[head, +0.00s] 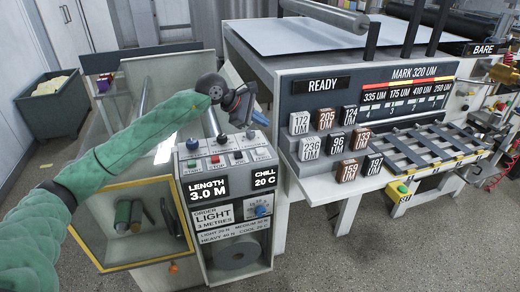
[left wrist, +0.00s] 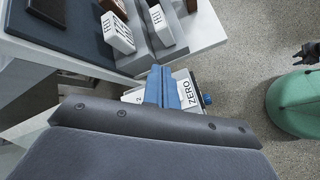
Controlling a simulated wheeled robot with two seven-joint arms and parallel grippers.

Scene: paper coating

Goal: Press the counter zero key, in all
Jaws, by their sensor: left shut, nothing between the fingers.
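The control console (head: 183,215) stands front centre in the head view. Its top carries a green key (head: 191,163), a red key (head: 215,159) and a dark key (head: 238,154), with coloured knobs behind them. The length counter (head: 208,191) reads 3.0 M. My left gripper (head: 239,117) is above the back right of the console top, shut and empty. In the left wrist view its blue fingertips (left wrist: 168,88) overlap the white panel beside the ZERO label (left wrist: 191,96). Whether they touch a key cannot be told. A dark part (left wrist: 308,53) at the right edge may be my right gripper.
Several numbered blocks (head: 310,148) sit on a stepped shelf right of the console. A slatted rack (head: 420,146) and the READY board (head: 323,86) lie beyond. A yellow-framed clear guard (head: 130,183) stands left of the console. A dark bin (head: 58,107) is far left.

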